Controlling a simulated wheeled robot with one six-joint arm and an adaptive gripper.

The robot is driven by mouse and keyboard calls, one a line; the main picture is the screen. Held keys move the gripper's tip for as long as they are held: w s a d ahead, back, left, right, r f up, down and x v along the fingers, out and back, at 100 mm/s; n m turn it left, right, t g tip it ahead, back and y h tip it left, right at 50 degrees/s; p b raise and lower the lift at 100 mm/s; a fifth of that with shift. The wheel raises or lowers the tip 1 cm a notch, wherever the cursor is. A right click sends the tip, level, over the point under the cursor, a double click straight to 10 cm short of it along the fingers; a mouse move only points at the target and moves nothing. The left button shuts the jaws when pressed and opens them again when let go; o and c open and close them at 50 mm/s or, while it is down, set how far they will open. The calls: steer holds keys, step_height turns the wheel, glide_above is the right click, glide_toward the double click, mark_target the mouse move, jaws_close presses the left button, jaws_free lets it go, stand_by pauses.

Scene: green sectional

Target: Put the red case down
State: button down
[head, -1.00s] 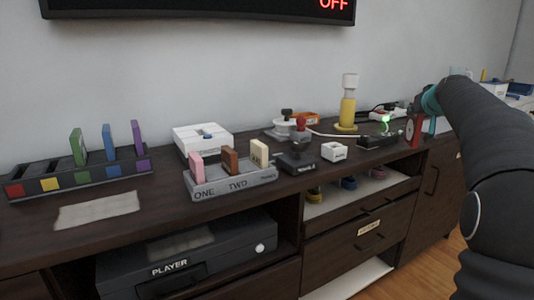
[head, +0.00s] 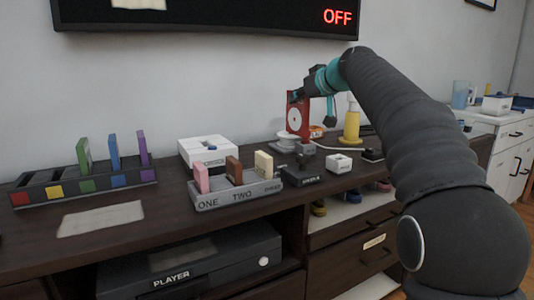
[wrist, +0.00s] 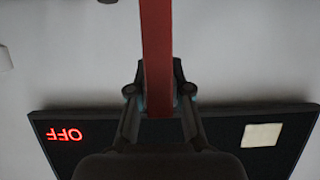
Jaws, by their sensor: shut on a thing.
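The red case (head: 305,122), a thin upright slab with a white disc on its face, is held in the air above the back of the cabinet top. My gripper (head: 303,95) is shut on its upper part. In the wrist view the red case (wrist: 156,45) shows edge-on between the fingers of my gripper (wrist: 158,92). A dark rack (head: 110,188) with colour-marked slots stands at the left. Green (head: 84,155), blue (head: 114,151) and purple (head: 143,148) cases stand in it. Its red and yellow slots look empty.
A grey holder (head: 238,197) marked ONE and TWO carries pink, brown and cream pieces. A white box (head: 207,150), small devices and a yellow cylinder (head: 352,127) stand behind and right. A flat pale sheet (head: 100,218) lies in front of the rack. A player (head: 190,262) sits on the shelf below.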

steer(key=w+a+f+b, duration=0.1)
steer(key=w+a+f, duration=0.2)
steer(key=a+f, duration=0.7)
steer(key=shift+w+a+f+b, duration=0.2)
steer(key=shift+f+b, duration=0.1)
steer(key=shift+b, duration=0.1)
steer(key=shift+f, duration=0.15)
steer(key=c, duration=1.1)
jaws_free()
steer(key=b+v, duration=0.1)
steer(key=v, duration=1.1)
